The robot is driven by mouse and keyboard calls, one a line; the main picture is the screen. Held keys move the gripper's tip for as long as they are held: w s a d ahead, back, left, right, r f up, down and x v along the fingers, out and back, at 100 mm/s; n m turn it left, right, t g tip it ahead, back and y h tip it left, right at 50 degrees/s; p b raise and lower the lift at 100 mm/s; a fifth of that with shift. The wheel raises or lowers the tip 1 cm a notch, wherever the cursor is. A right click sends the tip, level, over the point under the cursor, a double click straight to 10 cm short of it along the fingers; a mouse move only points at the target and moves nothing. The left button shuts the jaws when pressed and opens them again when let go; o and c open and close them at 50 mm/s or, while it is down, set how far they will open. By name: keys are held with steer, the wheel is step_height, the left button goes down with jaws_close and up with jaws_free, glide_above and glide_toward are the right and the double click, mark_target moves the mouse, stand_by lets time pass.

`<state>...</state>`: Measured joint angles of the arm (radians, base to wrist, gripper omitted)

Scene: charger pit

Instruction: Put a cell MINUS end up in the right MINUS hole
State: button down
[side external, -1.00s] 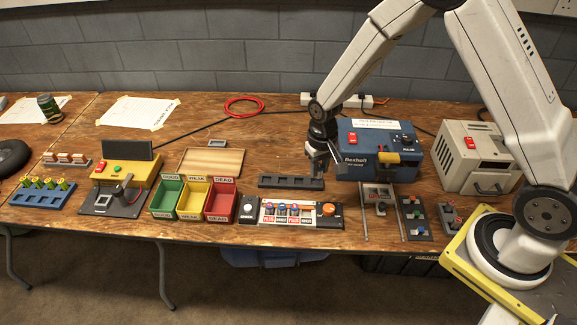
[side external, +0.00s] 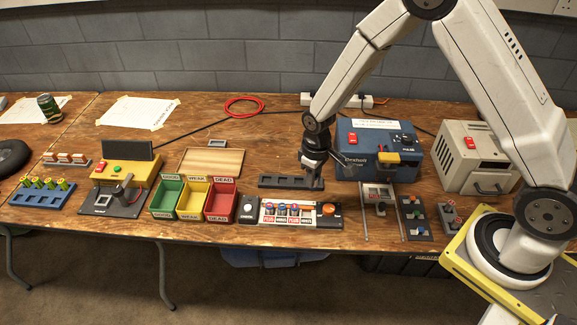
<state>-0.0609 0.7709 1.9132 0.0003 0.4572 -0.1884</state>
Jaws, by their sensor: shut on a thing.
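The charger (side external: 252,217) is a long dark unit at the front edge, with a row of holes labelled PLUS and MINUS in turn. The right MINUS label (side external: 307,219) is at the row's right end, beside an orange knob (side external: 329,210). Small coloured round shapes show above the labels; I cannot tell whether they are cells. My gripper (side external: 312,182) is low at the right end of a dark slotted rack (side external: 275,182), behind the charger. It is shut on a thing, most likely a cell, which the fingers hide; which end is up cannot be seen.
A blue box (side external: 372,170) stands close to the right of my gripper. Green, yellow and red bins (side external: 193,205) stand left of the charger. A blue stand with several yellow-green cells (side external: 45,190) is far left. A metal slide fixture (side external: 377,200) is to the right.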

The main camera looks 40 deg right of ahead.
steer(key=n, duration=0.2)
steer(key=a+f+n, duration=0.1)
steer(key=n, duration=0.1)
steer(key=a+f+n, duration=0.1)
steer(key=n, duration=0.1)
steer(key=shift+s+f, duration=0.1)
steer(key=shift+f, duration=0.05)
steer(key=shift+f, duration=0.25)
steer(key=shift+f, duration=3.65)
steer(key=shift+f, duration=0.4)
steer(key=shift+c, duration=1.8)
jaws_free()
steer(key=shift+r, duration=0.2)
